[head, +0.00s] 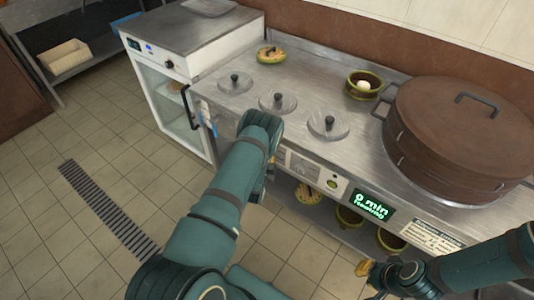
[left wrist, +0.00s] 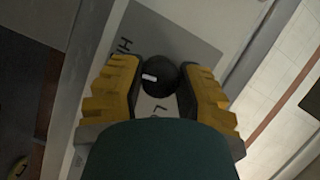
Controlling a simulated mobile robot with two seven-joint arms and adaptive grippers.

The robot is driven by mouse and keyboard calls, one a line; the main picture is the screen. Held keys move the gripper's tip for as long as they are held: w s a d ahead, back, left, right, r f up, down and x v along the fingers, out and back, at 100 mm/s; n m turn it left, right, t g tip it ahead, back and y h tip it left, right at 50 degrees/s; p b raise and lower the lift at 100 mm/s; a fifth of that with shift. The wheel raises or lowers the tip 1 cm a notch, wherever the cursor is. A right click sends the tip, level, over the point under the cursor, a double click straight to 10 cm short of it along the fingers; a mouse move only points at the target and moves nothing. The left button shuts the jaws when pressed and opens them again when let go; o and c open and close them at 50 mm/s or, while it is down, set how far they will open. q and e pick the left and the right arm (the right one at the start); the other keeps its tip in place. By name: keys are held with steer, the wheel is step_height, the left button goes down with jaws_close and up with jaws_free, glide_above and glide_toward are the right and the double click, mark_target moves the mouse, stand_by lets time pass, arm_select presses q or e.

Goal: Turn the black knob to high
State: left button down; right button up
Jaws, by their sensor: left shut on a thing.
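The black knob (left wrist: 162,82) sits on a pale panel in the left wrist view, with a white mark on its left part. Letters that look like "HI" are at its upper left and "Lo" below it. My left gripper (left wrist: 160,72) is shut on the knob, one yellow finger on each side. In the head view my left arm reaches the counter's front panel (head: 302,167) and hides the knob; only a bit of yellow finger shows. My right gripper (head: 366,270) is at the lower right, away from the panel; its finger gap is unclear.
A large brown steamer pot (head: 450,125) stands on the counter's right. Lidded wells (head: 328,124) and a green bowl (head: 364,85) are on the counter. A green display (head: 372,206) reads "0 min". A glass-fronted cabinet (head: 165,105) stands left. The tiled floor is open.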

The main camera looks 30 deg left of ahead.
arm_select(q)
steer(key=shift+w+m, duration=0.1)
steer(key=shift+m, duration=0.5)
steer(key=shift+r+t+y, duration=0.1)
steer(key=shift+t+y, duration=0.2)
steer(key=c, duration=0.5)
jaws_free()
steer(key=shift+a, duration=0.1)
steer(key=shift+c, duration=0.2)
steer(key=v, duration=1.2)
